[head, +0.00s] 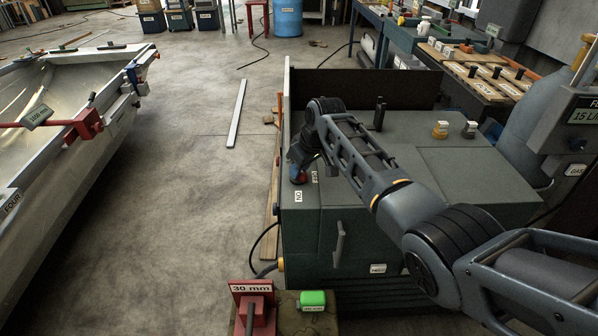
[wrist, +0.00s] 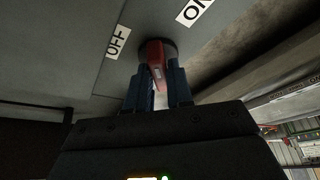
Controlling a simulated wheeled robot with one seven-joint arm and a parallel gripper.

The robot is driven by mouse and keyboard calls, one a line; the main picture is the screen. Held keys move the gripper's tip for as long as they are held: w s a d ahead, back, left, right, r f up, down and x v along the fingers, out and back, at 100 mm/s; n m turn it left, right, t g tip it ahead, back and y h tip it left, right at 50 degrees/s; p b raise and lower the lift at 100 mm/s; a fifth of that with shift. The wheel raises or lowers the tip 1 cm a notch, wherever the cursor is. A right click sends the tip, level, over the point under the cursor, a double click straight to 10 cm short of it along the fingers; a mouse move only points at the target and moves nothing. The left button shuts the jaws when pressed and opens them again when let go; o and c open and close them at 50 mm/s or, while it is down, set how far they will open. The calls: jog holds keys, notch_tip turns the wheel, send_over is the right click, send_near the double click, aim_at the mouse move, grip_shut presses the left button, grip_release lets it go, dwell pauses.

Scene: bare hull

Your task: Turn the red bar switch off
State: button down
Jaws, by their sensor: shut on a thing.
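The red bar switch (wrist: 155,56) sits on a dark round base on a grey-green panel in the wrist view. A white OFF label (wrist: 118,42) is to its upper left and a white ON label (wrist: 194,11) to its upper right. My gripper (wrist: 156,92) has one finger on each side of the bar and is shut on it. I cannot tell which label the bar points to. In the head view my gripper (head: 299,168) is at the left edge of the green cabinet, by the ON label (head: 298,196); the bar is mostly hidden there.
The green cabinet (head: 365,150) has a dark upright peg (head: 379,113) and two small jars (head: 440,130) on top. A grey gas bottle (head: 520,125) stands at right. A red 30 mm block (head: 252,300) is in front. Open floor lies left, towards the boat hull (head: 60,200).

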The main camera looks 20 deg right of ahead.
jog(key=n+b, duration=0.1)
jog(key=n, duration=0.1)
jog(key=n+g+y+b, duration=0.1)
jog(key=b, duration=0.1)
jog(key=n+b, duration=0.2)
jog(key=shift+w+d+f+n+y, duration=0.1)
jog(key=shift+f+n+y, duration=0.2)
jog(key=shift+f, duration=0.05)
jog(key=n+g+b, duration=0.2)
jog(key=n+b, duration=0.2)
jog(key=shift+d+r+y+b, duration=0.1)
jog(key=shift+y+b, duration=0.3)
jog(key=c, duration=1.1)
grip_release()
jog(key=shift+r, duration=0.1)
jog(key=shift+w+r, duration=0.1)
jog(key=shift+r, duration=0.1)
jog(key=shift+d+r, duration=0.1)
jog(key=shift+r, duration=0.2)
jog(key=v, duration=0.7)
jog(key=shift+f, duration=0.1)
